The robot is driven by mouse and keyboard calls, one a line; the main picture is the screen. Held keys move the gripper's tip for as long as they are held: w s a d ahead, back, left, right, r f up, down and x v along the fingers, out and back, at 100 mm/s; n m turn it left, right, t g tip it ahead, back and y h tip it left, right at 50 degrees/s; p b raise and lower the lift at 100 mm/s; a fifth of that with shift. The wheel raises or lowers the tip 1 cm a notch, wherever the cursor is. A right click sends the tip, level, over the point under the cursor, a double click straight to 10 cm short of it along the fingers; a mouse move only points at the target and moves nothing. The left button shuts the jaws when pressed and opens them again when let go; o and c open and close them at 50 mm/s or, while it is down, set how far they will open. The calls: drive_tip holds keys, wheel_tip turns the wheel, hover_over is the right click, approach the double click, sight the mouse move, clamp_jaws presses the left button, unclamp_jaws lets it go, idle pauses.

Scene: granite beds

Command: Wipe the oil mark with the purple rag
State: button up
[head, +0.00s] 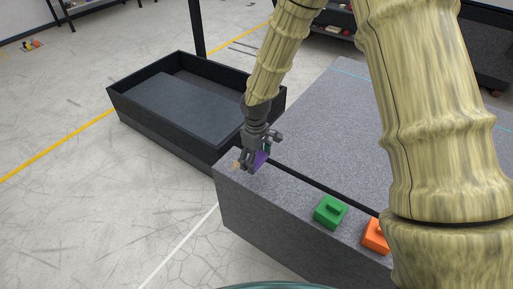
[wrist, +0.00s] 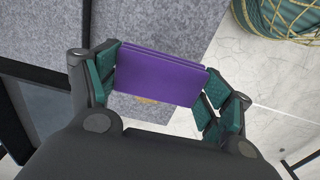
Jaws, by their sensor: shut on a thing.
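My gripper (head: 253,158) is shut on the purple rag (wrist: 158,77), which lies between its teal finger pads in the wrist view. My gripper is low over the near left corner of the granite bed (head: 245,185). The oil mark (head: 236,164) is a small yellow-brown spot at that corner, just left of the fingers. A bit of it shows below the rag's edge in the wrist view (wrist: 146,100). I cannot tell whether the rag touches the granite.
A green block (head: 330,211) and an orange block (head: 376,236) sit on the granite's front strip, right of my gripper. A dark slot separates this strip from the wide granite top (head: 325,125). A black open tray (head: 165,128) stands left behind.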

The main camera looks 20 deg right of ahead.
wheel_tip(320, 180, up, 2)
drive_tip(key=shift+r+p, duration=0.15)
drive_tip(key=shift+p, duration=0.5)
